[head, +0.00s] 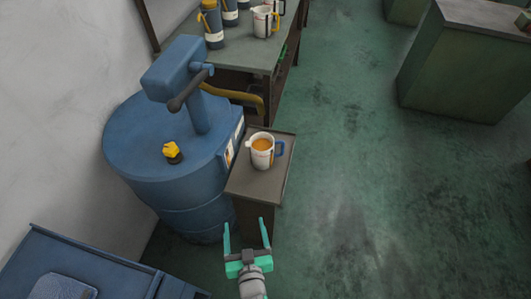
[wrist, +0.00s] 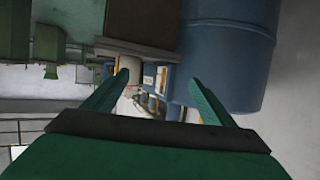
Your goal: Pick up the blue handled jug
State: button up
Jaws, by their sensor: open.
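A white jug (head: 262,150) with a blue handle on its right side stands upright on a small brown stand (head: 245,184) in the head view. It holds something orange-brown. My gripper (head: 246,222) is open and empty, in front of the stand and apart from the jug, nearer the bottom of the picture. The wrist view shows my gripper's two green fingers spread (wrist: 160,78) with nothing clearly between them.
A large blue drum (head: 150,150) with a pump handle and yellow knob stands close left of the stand. Behind is a bench (head: 240,56) with more jugs and blue flasks. A blue cabinet (head: 100,270) is at the lower left. Open green floor (head: 370,190) lies right.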

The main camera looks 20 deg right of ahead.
jog(key=w+d+m+h, duration=0.2)
jog(key=w+d, duration=0.3)
jog(key=w, duration=0.5)
jog(key=m+g+h, duration=0.1)
jog(key=g+h, duration=0.1)
send_near(260, 158)
jog(key=x, duration=0.4)
jog(key=shift+f, duration=0.15)
jog(key=x, duration=0.5)
jog(key=shift+w, duration=0.15)
jog(key=shift+x, duration=2.9)
jog(key=shift+d, duration=0.1)
jog(key=c, duration=1)
jog(key=shift+r, duration=0.25)
